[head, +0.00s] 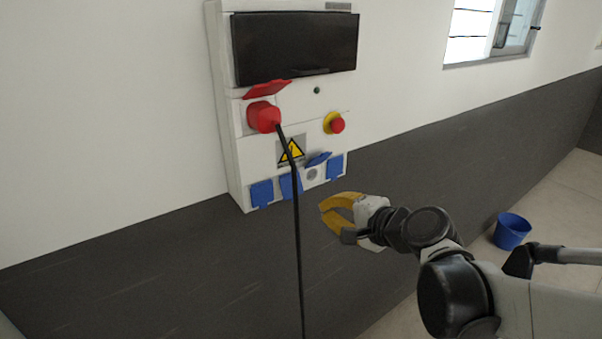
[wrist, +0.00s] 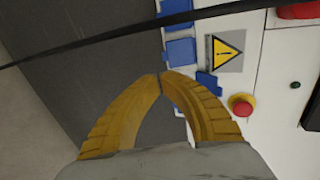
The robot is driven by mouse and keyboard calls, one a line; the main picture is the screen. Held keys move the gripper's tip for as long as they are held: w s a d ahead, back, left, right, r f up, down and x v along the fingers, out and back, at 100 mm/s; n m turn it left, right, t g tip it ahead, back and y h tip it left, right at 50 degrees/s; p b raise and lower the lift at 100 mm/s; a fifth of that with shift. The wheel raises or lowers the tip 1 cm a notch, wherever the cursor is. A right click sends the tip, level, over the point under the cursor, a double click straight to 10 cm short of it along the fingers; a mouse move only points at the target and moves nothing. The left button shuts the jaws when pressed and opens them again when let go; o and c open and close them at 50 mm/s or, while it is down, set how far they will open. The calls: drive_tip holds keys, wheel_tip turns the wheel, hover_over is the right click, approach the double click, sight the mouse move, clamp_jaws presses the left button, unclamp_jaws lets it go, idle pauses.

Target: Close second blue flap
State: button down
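A row of blue flaps runs along the bottom of the white wall panel. The third from the left, second from the right, is the raised blue flap (head: 318,159), standing open above a grey round socket (head: 312,174). It also shows in the wrist view (wrist: 207,83). The left flap (head: 262,194), the second-from-left flap (head: 288,187) and the right flap (head: 335,167) hang down over their sockets. My gripper (head: 322,208), with yellow fingers, is below and in front of the panel, apart from it. In the wrist view its fingertips (wrist: 160,75) meet, with nothing between them.
A black cable (head: 297,240) hangs from the red plug (head: 263,117) past the second-from-left flap. A red stop button (head: 337,125) and a yellow warning sign (head: 291,151) are above the flaps. A blue bucket (head: 511,231) stands on the floor at right.

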sight(292, 188)
drive_tip(key=x, duration=1)
drive_tip(key=shift+w+a+p, duration=0.15)
drive_tip(key=shift+a+p, duration=0.05)
drive_tip(key=shift+p, duration=0.2)
drive_tip(key=shift+f, duration=0.15)
drive_tip(key=b+x, duration=0.3)
drive_tip(key=b, duration=0.1)
drive_tip(key=shift+w+b, duration=0.1)
drive_tip(key=shift+b, duration=0.2)
